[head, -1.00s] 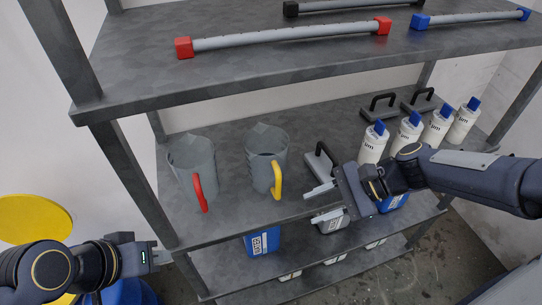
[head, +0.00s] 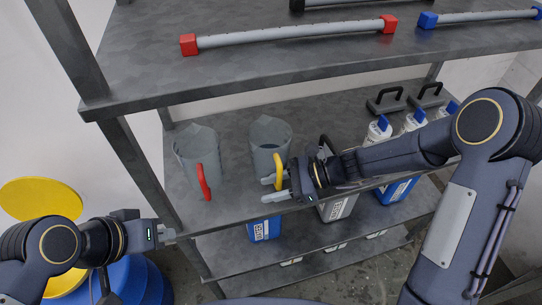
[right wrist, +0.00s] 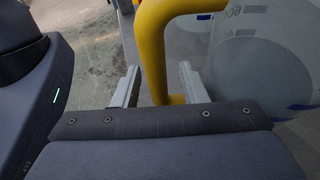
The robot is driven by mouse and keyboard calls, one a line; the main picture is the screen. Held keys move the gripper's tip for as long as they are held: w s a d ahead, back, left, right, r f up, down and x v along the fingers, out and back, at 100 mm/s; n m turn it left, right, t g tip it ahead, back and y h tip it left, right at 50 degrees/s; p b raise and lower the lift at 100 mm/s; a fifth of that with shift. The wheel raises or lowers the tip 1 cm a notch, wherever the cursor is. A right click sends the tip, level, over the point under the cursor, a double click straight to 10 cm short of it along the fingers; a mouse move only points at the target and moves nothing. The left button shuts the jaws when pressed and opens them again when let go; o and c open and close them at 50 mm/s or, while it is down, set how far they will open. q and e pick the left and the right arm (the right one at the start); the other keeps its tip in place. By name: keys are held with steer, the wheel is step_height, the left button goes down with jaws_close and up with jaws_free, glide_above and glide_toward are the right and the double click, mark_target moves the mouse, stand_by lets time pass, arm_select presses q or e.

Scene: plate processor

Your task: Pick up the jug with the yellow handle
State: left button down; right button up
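The grey jug (head: 268,138) with the yellow handle (head: 278,172) stands upright on the middle shelf, its handle facing me. My right gripper (head: 272,188) is open at the handle. The jug's grey wall (right wrist: 255,60) shows on the right there. My left gripper (head: 168,235) is away at the lower left, beside the shelf; its finger opening is too small to tell.
A grey jug with a red handle (head: 196,150) stands left of the yellow-handled one. White bottles (head: 378,132) with blue caps and black-handled tools (head: 385,102) are to the right. Containers (head: 264,229) sit on the lower shelf.

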jaws_close()
steer(key=shift+f, duration=0.1)
stand_by(0.7)
